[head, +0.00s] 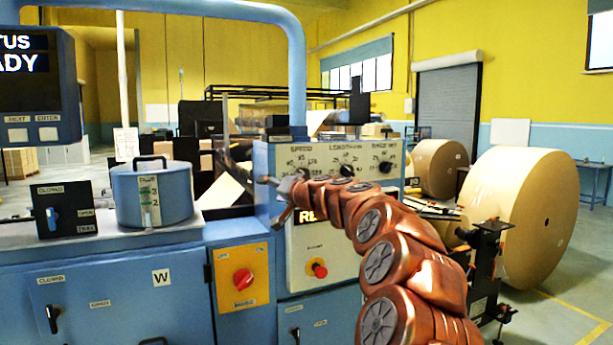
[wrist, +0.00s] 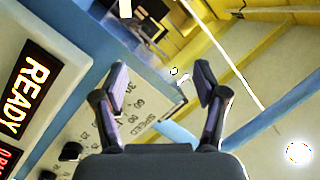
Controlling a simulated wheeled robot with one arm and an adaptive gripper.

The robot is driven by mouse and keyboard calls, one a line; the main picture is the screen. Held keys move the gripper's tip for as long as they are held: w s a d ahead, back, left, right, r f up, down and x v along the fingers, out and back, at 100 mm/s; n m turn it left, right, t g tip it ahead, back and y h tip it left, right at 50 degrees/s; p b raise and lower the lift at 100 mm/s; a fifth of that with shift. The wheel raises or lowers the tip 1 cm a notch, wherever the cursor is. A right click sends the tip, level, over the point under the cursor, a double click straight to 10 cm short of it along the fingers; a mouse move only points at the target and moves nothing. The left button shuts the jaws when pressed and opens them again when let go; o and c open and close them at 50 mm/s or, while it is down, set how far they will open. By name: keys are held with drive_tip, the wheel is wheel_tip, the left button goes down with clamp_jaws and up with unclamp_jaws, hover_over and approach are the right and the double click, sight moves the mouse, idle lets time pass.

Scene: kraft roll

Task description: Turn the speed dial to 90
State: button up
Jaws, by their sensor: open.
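The speed dial (head: 303,173) is a small dark knob under the SPEED label on the cream control panel (head: 330,240) in the head view. My gripper (head: 275,184) is just left of and below this dial, near the panel's left edge, with my arm reaching in from the right. In the wrist view my gripper (wrist: 160,74) is open, its two fingers apart with nothing between them. The SPEED lettering and scale numbers show between and left of the fingers. The dial's pointer setting is too small to read.
The LENGTH dial (head: 346,171) and a third dial (head: 385,167) sit to the right. The READY display (wrist: 31,89) lies lower on the panel. A red emergency button (head: 319,268) and red rotary switch (head: 243,279) are below. A blue pipe (head: 297,70) rises above the panel.

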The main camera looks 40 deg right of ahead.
sight(306, 173)
drive_tip(key=s+d+r+m+h, duration=0.2)
drive_tip(key=s+d+m+h, duration=0.15)
drive_tip(key=d, duration=0.95)
drive_tip(key=shift+h, duration=0.45)
drive_tip(key=shift+p+x, duration=1.8)
drive_tip(key=shift+x, duration=1.95)
drive_tip(key=shift+f, duration=0.2)
drive_tip(key=c, duration=1.1)
drive_tip(key=shift+c, duration=0.2)
